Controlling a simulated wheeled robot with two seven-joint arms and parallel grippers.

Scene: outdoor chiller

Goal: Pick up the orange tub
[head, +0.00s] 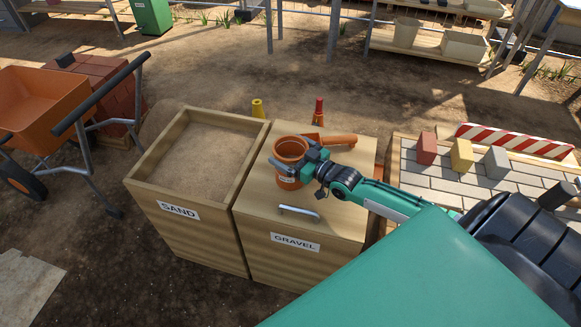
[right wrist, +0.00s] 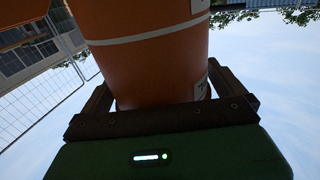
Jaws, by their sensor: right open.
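The orange tub (head: 291,149) stands upright on the lid of the gravel box (head: 338,215), with a white label on its side. My right gripper (head: 288,163) reaches it from the right. In the right wrist view the tub (right wrist: 150,75) fills the middle, and the open fingers of the gripper (right wrist: 160,95) stand on either side of it. Whether the fingers touch the tub is hard to tell. My left gripper is not in view.
An orange scoop (head: 330,138) lies just behind the tub. The open sand box (head: 185,215) adjoins on the left, and a metal handle (head: 299,211) sits on the lid in front. Paving with coloured blocks (head: 461,154) is at right; a wheelbarrow (head: 40,105) stands far left.

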